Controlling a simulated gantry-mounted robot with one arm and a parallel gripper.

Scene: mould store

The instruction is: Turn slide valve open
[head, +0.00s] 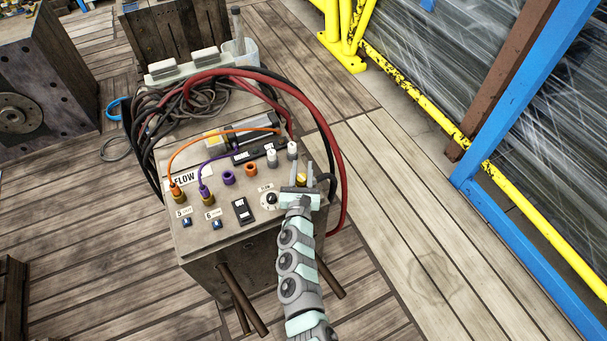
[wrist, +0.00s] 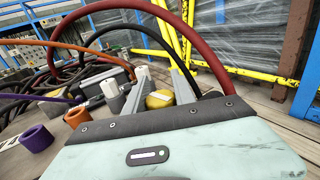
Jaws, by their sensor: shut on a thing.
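The slide valve, a small brass-yellow part (head: 301,179), stands at the right front edge of the panel top. My gripper (head: 303,174) reaches it from the front, and its fingers are shut on it. In the wrist view the yellow part (wrist: 159,99) sits between my two grey fingers (wrist: 160,90), with only its rounded top and side showing. Its lower part and base are hidden behind the gripper body. I cannot tell the position of the slide from these views.
Left of my gripper are a black knob (head: 271,199) and a dark switch (head: 242,210). White fittings (head: 271,158) stand just behind. An orange hose (head: 215,134) and a thick red hose (head: 325,130) arch over the panel. Clear plank floor (head: 430,240) lies to the right.

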